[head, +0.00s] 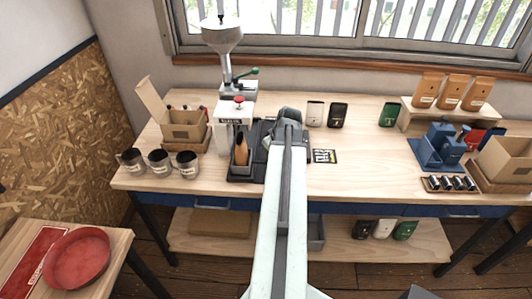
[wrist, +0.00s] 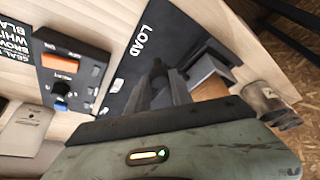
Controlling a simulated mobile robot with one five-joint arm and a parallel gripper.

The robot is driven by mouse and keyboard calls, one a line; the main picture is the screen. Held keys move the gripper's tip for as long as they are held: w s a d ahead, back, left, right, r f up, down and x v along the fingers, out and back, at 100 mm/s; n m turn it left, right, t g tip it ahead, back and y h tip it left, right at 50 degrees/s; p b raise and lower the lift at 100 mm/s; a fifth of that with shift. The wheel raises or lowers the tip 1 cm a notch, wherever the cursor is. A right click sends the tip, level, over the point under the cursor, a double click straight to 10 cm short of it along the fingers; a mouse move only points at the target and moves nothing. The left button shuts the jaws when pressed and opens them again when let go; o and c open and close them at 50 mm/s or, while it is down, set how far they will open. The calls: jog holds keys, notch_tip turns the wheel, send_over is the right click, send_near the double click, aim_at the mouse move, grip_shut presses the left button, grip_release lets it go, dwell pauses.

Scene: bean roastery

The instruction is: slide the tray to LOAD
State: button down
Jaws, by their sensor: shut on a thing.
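The dark base plate marked LOAD (wrist: 128,62) lies on the bench and shows in the wrist view. The tray is a grey piece (wrist: 212,68) to the right of the lettering there, partly hidden by my fingers. A tan bag (head: 241,150) stands at the tray in the head view, left of my arm; part of it shows in the wrist view (wrist: 211,88). My gripper (wrist: 166,82) is low over the plate, its fingers shut on the tray's grip; the exact contact is hard to see. In the head view my gripper (head: 286,122) and arm hide much of the plate.
A white machine with a red knob (head: 237,106) stands behind the tray. Several labelled cups (head: 160,162) stand at the left. A control box with an orange switch (wrist: 68,68) and a black sign (head: 324,156) lie beside the plate.

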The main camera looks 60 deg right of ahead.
jog(key=shift+s+a, duration=0.2)
jog(key=shift+s, duration=0.1)
jog(key=shift+a, duration=0.15)
jog(key=c, duration=1.1)
grip_release()
jog(key=shift+c, duration=0.2)
jog(key=shift+r, duration=0.1)
jog(key=shift+r+p, duration=0.25)
jog(key=shift+p, duration=0.1)
jog(key=p+v, duration=0.6)
jog(key=v, duration=0.1)
